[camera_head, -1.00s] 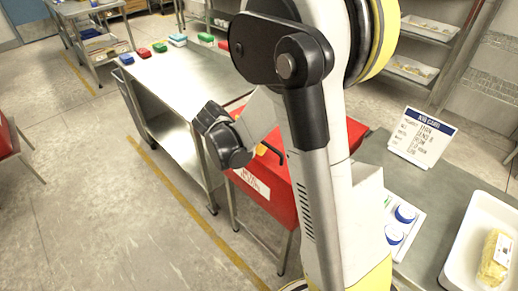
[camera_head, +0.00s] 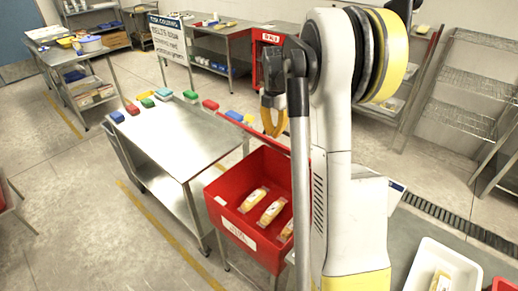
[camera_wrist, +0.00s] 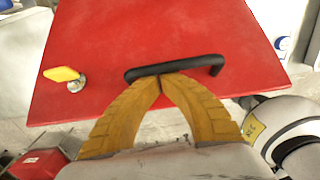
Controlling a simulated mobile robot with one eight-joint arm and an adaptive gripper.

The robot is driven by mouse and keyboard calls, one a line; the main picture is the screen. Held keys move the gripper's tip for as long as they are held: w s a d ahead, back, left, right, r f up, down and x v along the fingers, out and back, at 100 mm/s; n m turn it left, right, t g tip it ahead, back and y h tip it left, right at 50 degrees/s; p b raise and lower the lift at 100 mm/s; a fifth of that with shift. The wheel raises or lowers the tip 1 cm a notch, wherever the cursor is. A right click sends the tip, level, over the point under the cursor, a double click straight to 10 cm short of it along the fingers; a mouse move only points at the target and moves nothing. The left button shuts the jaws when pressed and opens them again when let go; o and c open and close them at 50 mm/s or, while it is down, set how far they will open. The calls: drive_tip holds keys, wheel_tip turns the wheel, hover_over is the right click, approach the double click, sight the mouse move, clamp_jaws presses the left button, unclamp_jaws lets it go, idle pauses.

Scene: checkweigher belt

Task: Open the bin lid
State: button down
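The red bin (camera_head: 238,228) stands beside the steel table in the head view, with its inside exposed and several yellow-and-white packs (camera_head: 272,211) in it. Its red lid (camera_head: 240,126) is raised at the bin's far side, seen nearly edge-on and partly behind my arm. In the wrist view the lid (camera_wrist: 180,35) fills the upper middle, with a black handle (camera_wrist: 204,62) on its edge. My gripper (camera_wrist: 161,80) has its yellow fingers converging at the handle, tips together and shut around it. The gripper (camera_head: 274,133) also shows at the raised lid.
A yellow latch (camera_wrist: 62,74) sits on the lid's left side. The steel table (camera_head: 175,135) holds several coloured blocks along its far edge. A white tray (camera_head: 425,262) with a pack is at the lower right. Open floor lies to the left.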

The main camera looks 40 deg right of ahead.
drive_tip(key=w+d+r+p, duration=0.1)
drive_tip(key=d+p, duration=0.3)
drive_tip(key=d, duration=0.4)
drive_tip(key=w+d+r+p, duration=0.2)
drive_tip(key=d+r+p, duration=0.2)
drive_tip(key=d, duration=0.5)
drive_tip(key=w+d+r+p, duration=0.2)
drive_tip(key=d+p, duration=0.3)
drive_tip(key=d, duration=0.3)
drive_tip(key=shift+d+r+p, duration=0.35)
drive_tip(key=shift+d+r, duration=0.05)
drive_tip(key=shift+r, duration=0.3)
drive_tip(key=shift+a, duration=0.1)
